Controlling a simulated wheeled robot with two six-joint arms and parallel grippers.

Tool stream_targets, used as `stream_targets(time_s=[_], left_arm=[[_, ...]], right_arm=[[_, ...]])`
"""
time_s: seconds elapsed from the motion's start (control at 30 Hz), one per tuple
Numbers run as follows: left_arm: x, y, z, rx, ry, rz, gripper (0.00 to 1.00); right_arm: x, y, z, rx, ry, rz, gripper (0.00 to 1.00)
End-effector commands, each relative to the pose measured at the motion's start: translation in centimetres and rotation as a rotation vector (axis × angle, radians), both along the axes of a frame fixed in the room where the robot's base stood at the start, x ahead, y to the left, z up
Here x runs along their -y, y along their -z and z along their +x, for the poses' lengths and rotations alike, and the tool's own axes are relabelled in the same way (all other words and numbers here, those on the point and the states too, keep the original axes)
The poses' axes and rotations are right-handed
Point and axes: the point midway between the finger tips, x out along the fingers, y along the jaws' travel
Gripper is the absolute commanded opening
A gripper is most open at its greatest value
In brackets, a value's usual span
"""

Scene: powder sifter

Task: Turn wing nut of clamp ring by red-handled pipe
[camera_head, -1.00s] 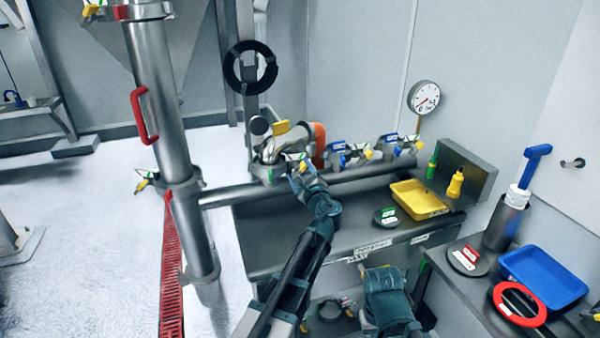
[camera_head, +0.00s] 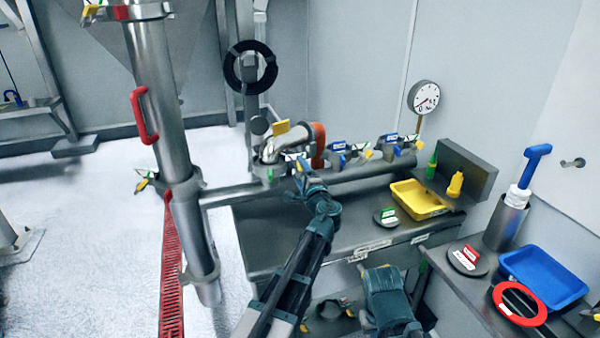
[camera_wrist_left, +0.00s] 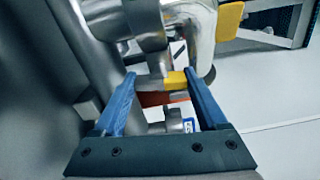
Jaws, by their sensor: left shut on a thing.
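The red-handled pipe (camera_head: 152,90) stands upright at the left in the head view, its red handle (camera_head: 143,115) on its side. A clamp ring (camera_head: 185,183) sits around it, with a small yellow and green part (camera_head: 146,182) at its left. My left gripper (camera_head: 301,165) is away to the right, at pipe fittings on the bench. In the left wrist view its blue fingers (camera_wrist_left: 160,82) are shut on a short grey and yellow piece (camera_wrist_left: 176,80), which looks like a wing nut. The gripper partly hides this piece's fitting in the head view.
A horizontal pipe (camera_head: 232,195) joins the upright pipe to the bench. A blue tray (camera_head: 541,279) is nearer. The floor (camera_head: 90,240) at left is clear.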

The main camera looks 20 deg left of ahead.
Motion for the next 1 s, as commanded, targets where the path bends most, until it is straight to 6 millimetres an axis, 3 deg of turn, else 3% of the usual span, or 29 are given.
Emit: stream_targets(time_s=[0.6, 1.0], left_arm=[[-0.01, 0.1, -0.06, 0.319, -0.001, -0.475, 0.19], [-0.01, 0.12, -0.05, 0.454, -0.002, -0.674, 0.19]], right_arm=[[0.0, 0.07, 0.0, 0.0, 0.0, 0.0, 0.0], [0.0, 0.09, -0.01, 0.0, 0.0, 0.0, 0.0]])
